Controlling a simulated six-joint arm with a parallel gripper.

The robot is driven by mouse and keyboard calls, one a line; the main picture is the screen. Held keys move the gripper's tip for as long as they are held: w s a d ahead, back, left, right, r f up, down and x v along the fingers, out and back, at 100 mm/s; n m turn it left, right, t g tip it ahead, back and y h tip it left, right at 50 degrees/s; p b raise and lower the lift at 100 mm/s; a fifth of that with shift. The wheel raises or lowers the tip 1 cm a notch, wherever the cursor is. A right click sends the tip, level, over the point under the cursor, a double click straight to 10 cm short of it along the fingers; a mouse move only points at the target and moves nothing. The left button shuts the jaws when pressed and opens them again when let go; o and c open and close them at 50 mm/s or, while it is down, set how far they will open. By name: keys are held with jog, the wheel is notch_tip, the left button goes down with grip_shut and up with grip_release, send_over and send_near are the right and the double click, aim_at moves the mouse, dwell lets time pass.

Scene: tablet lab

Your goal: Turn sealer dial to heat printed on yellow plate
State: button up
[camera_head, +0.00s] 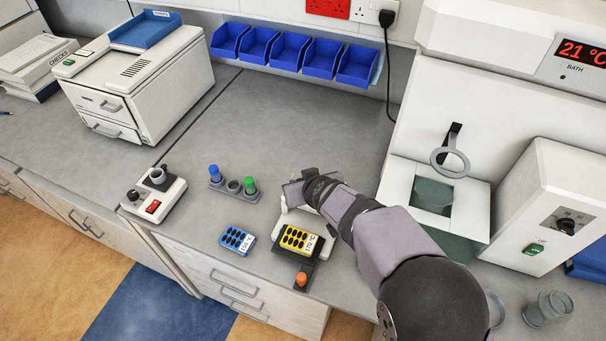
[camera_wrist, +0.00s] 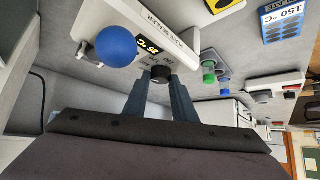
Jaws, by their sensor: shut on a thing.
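The plate sealer (camera_wrist: 165,28) is a white box whose display reads 25 °C in the wrist view. In the head view my arm hides most of it. Its black dial (camera_wrist: 160,71) sits between the two fingertips of my gripper (camera_wrist: 160,82), which is shut on it. The dial's pointer and scale are too small or covered to read. The yellow plate (camera_head: 296,238) lies by the sealer, with a small label that seems to read 170 °C. The blue plate (camera_head: 235,239) lies to its left, labelled 150 °C; it also shows in the wrist view (camera_wrist: 283,22).
A rack with blue and green caps (camera_head: 233,188) and a small white device with a red switch (camera_head: 153,199) stand left. A water bath (camera_head: 392,195) and a white dial box (camera_head: 550,205) stand right.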

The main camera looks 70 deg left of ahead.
jog(key=p, duration=0.2)
jog(key=r+m+t+p, duration=0.1)
jog(key=p, duration=0.2)
jog(key=shift+s+m, duration=0.2)
jog(key=shift+m, duration=0.1)
jog(key=shift+a+f+m+t+p, duration=0.2)
jog(key=shift+m+t+p, duration=0.3)
jog(key=shift+p, duration=0.3)
jog(key=shift+f+m+t+h+b, duration=0.15)
jog(key=shift+m+t+h+b, duration=0.15)
jog(key=shift+m+t, duration=0.15)
jog(key=shift+s+m+t, duration=0.1)
jog(key=shift+m+t, duration=0.35)
jog(key=shift+m, duration=0.3)
jog(key=m+t+h, duration=0.1)
jog(key=m+t, duration=0.1)
jog(key=m, duration=0.1)
jog(key=shift+s+a+h, duration=0.15)
jog(key=shift+h, duration=0.25)
jog(key=shift+f+m+t+h, duration=0.1)
jog(key=shift+m+t+h, duration=0.35)
jog(key=shift+m, duration=0.35)
jog(key=shift+m+h+b, duration=0.25)
jog(key=shift+m+b, duration=0.05)
jog(key=shift+b, duration=0.15)
